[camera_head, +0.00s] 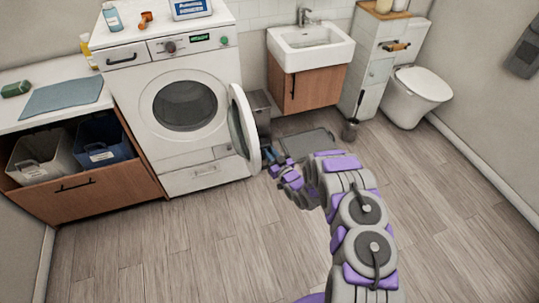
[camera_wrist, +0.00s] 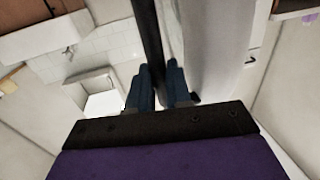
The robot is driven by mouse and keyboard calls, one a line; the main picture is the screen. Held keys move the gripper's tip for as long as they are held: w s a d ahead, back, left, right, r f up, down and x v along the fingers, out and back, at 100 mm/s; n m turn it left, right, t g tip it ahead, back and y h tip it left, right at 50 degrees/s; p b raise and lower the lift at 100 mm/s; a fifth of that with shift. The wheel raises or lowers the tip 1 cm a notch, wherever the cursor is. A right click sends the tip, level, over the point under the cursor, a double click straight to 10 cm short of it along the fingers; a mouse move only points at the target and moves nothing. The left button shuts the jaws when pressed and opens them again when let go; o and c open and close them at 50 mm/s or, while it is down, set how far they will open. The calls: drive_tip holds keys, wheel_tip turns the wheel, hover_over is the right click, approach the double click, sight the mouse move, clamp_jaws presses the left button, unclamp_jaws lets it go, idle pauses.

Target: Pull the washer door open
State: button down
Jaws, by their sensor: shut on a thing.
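The white front-loading washer (camera_head: 183,100) stands against the back wall. Its round door (camera_head: 244,128) is swung open to the right, seen nearly edge-on, and the dark drum opening shows. My gripper (camera_head: 272,160) is at the lower right of the door, beside its free edge. In the wrist view the blue fingers of my gripper (camera_wrist: 158,88) are on either side of a dark strip, with the pale door (camera_wrist: 215,45) to the right. They are shut on the door's edge; the exact contact is partly hidden.
A sink cabinet (camera_head: 305,89), a grey bin (camera_head: 258,108), a flat grey mat or scale (camera_head: 308,143) and a toilet (camera_head: 416,95) are to the right. An open drawer with baskets (camera_head: 75,185) is at left. The wooden floor in front is clear.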

drive_tip(key=c, duration=1.1)
unclamp_jaws()
drive_tip(key=shift+o, duration=0.2)
drive_tip(key=p+v, duration=0.2)
drive_tip(key=v, duration=1.5)
drive_tip(key=shift+p, duration=0.3)
drive_tip(key=shift+s+d, duration=0.1)
drive_tip(key=shift+s, duration=0.05)
